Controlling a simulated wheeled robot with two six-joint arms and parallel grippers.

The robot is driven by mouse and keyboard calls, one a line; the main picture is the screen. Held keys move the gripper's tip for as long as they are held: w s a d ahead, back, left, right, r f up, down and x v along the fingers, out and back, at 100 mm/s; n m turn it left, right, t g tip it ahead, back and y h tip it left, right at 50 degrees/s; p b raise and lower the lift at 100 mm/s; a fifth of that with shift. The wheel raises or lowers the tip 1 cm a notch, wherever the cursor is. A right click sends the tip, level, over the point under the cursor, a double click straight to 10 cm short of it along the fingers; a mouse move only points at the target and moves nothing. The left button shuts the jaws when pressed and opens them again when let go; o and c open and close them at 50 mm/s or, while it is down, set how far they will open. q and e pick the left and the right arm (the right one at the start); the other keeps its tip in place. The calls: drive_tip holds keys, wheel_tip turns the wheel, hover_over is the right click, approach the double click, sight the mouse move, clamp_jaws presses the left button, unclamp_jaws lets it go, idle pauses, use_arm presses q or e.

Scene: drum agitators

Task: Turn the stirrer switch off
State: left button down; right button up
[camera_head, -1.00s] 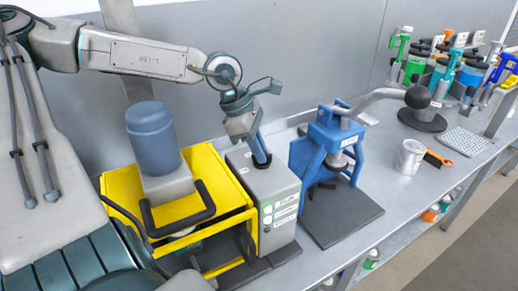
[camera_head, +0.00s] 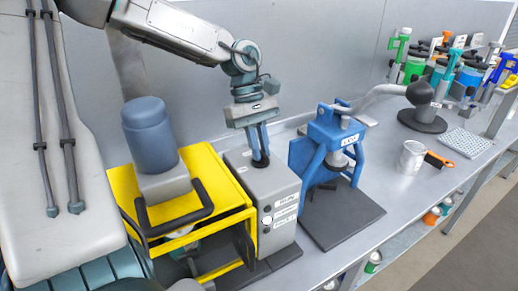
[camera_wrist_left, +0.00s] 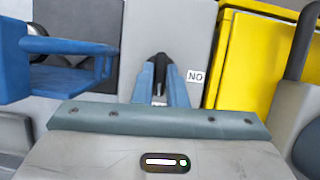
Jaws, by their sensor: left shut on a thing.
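The grey stirrer control box (camera_head: 280,190) stands beside the yellow frame (camera_head: 225,172), with a dark switch (camera_head: 261,163) on its top. My left gripper (camera_head: 260,155) points down onto the box top, its blue fingers shut on the switch. The round lamps (camera_head: 267,214) on the box front show no green now. My right gripper is not in view.
A blue press (camera_head: 328,135) stands close to the right of the box, with a dark base plate (camera_head: 340,215). A blue motor (camera_head: 150,135) sits on the yellow frame at left. A white can (camera_head: 411,158) and an orange-handled brush (camera_head: 438,160) lie further right.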

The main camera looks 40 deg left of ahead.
use_arm(q)
drive_tip(key=shift+m, duration=0.4)
drive_tip(key=c, duration=1.5)
unclamp_jaws()
drive_tip(key=shift+o, duration=0.2)
drive_tip(key=b+v, duration=0.2)
drive_tip(key=v, duration=0.8)
drive_tip(key=shift+w+r+b, duration=0.2)
drive_tip(key=shift+r+b, duration=0.1)
drive_tip(key=shift+r, duration=0.05)
drive_tip(key=shift+a, duration=0.1)
